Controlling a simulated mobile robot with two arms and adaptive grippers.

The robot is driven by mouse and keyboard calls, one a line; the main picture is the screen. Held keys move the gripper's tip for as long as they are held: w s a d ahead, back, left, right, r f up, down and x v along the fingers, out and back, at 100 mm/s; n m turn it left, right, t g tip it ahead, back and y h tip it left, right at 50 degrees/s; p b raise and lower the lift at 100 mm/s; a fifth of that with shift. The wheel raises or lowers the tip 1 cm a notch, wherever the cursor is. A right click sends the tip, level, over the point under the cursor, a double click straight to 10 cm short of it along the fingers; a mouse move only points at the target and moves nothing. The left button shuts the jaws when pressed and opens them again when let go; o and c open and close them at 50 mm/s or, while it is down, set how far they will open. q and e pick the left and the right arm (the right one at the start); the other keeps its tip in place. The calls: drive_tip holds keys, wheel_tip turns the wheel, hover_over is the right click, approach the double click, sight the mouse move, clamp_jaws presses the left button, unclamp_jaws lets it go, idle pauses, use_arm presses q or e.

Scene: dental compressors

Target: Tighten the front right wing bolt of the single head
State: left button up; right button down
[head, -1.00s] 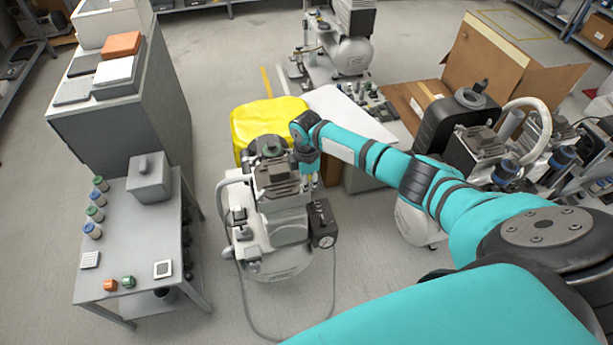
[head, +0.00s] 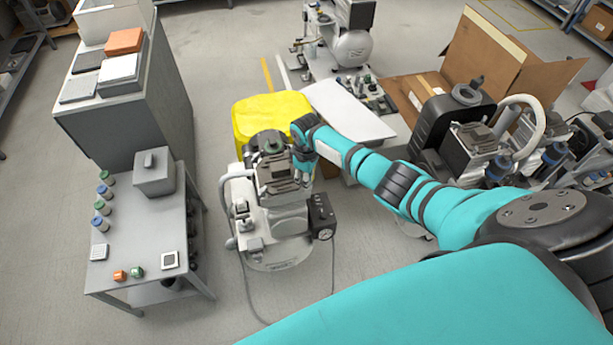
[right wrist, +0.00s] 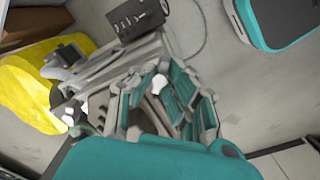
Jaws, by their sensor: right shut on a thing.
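The compressor with the single head stands on the floor in the middle of the head view, with its dark grey head (head: 272,178) above a pale tank (head: 285,256). My right gripper (head: 304,178) points down at the right side of that head. In the right wrist view, its teal-padded fingers (right wrist: 160,85) are closed in around a small pale piece by the head. The piece looks like the front right wing bolt, but the fingers cover most of it, so its turn and seating cannot be told. My left gripper is not in view.
A black box with a gauge (head: 321,216) sits on the compressor's right side. A yellow-covered block (head: 262,112) stands behind it. A grey cart (head: 140,235) is to the left, and other compressors (head: 475,150) are to the right. Bare floor lies between cart and compressor.

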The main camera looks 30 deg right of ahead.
drive_tip(key=shift+m, duration=0.4)
drive_tip(key=c, duration=1.4)
unclamp_jaws()
wheel_tip(320, 180, up, 12)
drive_tip(key=shift+r, duration=0.1)
